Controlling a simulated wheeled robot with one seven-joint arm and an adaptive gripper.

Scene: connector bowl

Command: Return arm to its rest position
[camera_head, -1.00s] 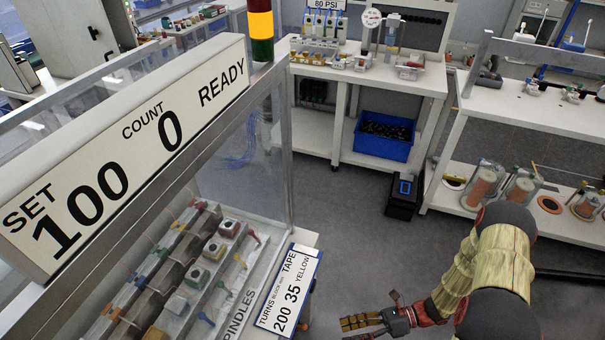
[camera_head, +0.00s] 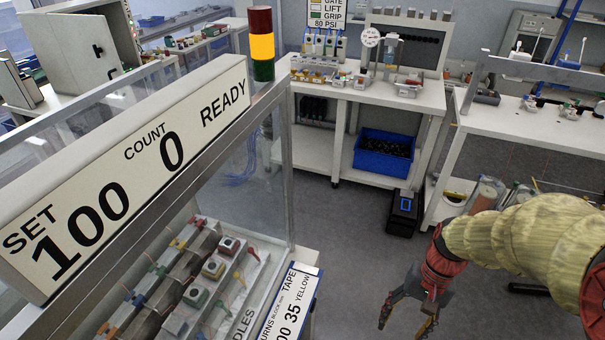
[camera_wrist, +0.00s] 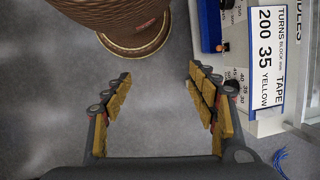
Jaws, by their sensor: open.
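My gripper (camera_head: 408,312) hangs at the lower right of the head view, fingers pointing down over the grey floor. My arm, in a ribbed tan sleeve, comes in from the right edge. In the wrist view my gripper (camera_wrist: 155,105) is open, its two padded fingers wide apart with only floor between them. It holds nothing.
A machine with a sign board (camera_head: 130,170) fills the left, with a turns-and-tape placard (camera_head: 285,310) near my gripper. A white bench (camera_head: 345,90) stands behind, with a blue bin (camera_head: 384,152) on its lower shelf.

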